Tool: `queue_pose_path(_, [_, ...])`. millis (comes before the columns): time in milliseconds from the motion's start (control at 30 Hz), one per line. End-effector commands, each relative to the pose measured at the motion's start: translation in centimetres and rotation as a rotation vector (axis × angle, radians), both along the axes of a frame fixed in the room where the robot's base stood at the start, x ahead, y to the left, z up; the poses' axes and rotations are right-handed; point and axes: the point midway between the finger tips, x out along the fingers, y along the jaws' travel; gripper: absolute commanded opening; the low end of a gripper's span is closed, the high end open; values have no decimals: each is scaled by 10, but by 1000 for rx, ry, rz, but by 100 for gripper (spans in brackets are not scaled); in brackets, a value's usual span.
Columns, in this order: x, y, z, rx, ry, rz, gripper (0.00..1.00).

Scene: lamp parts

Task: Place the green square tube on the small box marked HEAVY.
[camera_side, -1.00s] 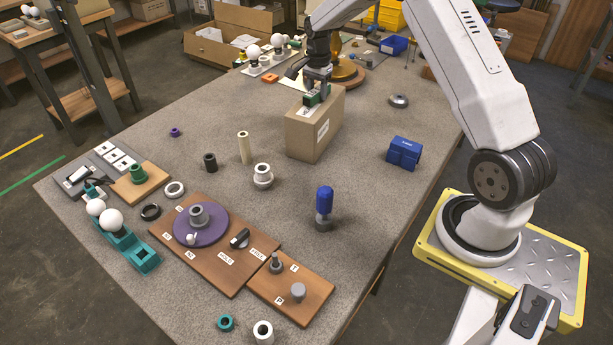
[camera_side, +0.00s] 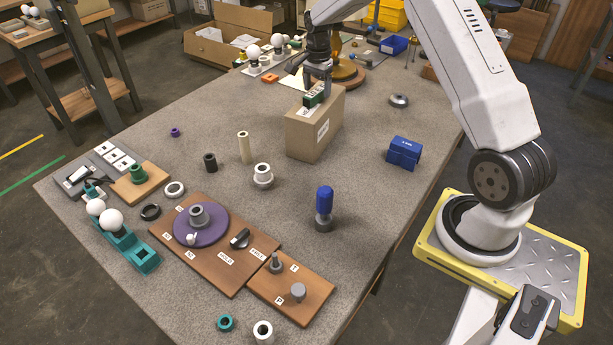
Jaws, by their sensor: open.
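The small cardboard box (camera_side: 309,139) stands upright on the table, with a white label on its front whose text is too small to read. The green square tube (camera_side: 314,96) lies on top of the box, with a pale end showing. My gripper (camera_side: 317,84) is open and just above the tube, pointing down, its fingers close to the tube's upper side. Whether a finger still touches the tube cannot be told at this size.
A blue block (camera_side: 404,153) and a grey round part (camera_side: 399,101) lie right of the box. A beige tube (camera_side: 244,147) and white ring part (camera_side: 263,175) stand to its left. A blue-topped part (camera_side: 324,207) stands in front.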

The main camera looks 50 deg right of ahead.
Motion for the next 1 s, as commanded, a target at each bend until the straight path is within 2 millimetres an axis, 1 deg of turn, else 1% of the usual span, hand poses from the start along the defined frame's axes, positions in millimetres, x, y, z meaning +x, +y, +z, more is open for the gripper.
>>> queue_pose_path(400, [1, 0, 66, -2, -3, 0, 79])
queue_pose_path(600, [0, 0, 92, -1, -2, 0, 79])
queue_pose_path(800, [0, 0, 105, -1, -2, 0, 79])
queue_pose_path(1000, [0, 0, 107, 0, -1, 0, 79])
